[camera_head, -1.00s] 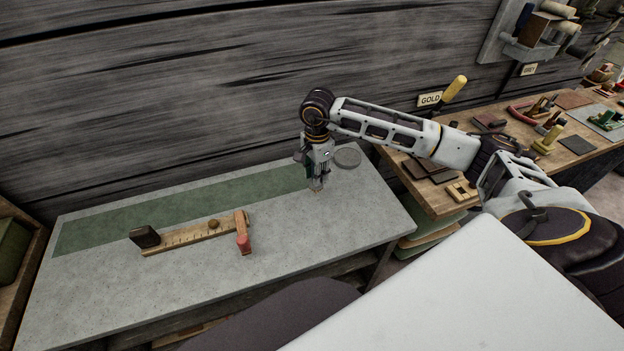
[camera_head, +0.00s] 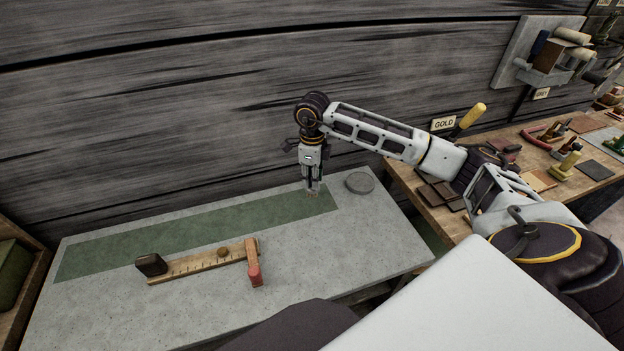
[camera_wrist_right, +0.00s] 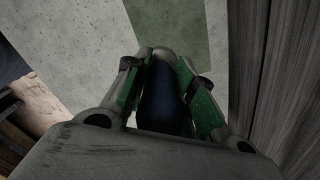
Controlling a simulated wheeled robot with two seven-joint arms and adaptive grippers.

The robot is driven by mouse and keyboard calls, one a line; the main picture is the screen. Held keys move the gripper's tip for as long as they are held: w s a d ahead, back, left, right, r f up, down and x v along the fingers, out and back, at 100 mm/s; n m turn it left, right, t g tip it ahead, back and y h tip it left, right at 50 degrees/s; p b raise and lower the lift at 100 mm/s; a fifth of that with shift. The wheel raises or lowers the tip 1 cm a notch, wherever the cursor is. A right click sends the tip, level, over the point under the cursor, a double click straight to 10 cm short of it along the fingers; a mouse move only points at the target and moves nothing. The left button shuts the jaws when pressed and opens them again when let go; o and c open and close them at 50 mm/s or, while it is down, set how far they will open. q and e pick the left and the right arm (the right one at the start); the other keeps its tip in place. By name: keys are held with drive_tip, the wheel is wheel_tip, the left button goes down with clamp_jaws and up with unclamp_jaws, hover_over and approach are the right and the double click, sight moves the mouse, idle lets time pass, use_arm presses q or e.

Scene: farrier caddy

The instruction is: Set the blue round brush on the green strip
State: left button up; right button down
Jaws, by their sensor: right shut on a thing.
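The green strip (camera_head: 180,234) lies along the back of the grey bench. My right gripper (camera_head: 313,190) points down over the right end of the strip in the head view. In the right wrist view, my right gripper (camera_wrist_right: 176,85) is shut on the dark blue brush (camera_wrist_right: 163,100), which sits between its green-padded fingers with a greyish end at the tips. The green strip also shows beyond the fingertips (camera_wrist_right: 160,22). The brush is mostly hidden in the head view, and I cannot tell whether it touches the strip. My left gripper is not in view.
A grey round disc (camera_head: 360,182) lies right of the strip. A wooden ruler-like tool (camera_head: 200,264) with a dark block and a red-ended piece lies in front of the strip. A cluttered wooden bench (camera_head: 520,165) stands to the right. The wall rises close behind.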

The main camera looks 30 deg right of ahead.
drive_tip(key=shift+w+m, duration=0.3)
drive_tip(key=shift+m, duration=0.5)
drive_tip(key=shift+w+a+m, duration=0.1)
drive_tip(key=shift+w+m, duration=0.15)
drive_tip(key=shift+m, duration=0.85)
drive_tip(key=m, duration=0.4)
drive_tip(key=shift+m, duration=1.4)
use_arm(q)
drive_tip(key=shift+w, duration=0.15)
use_arm(e)
drive_tip(key=shift+m, duration=0.4)
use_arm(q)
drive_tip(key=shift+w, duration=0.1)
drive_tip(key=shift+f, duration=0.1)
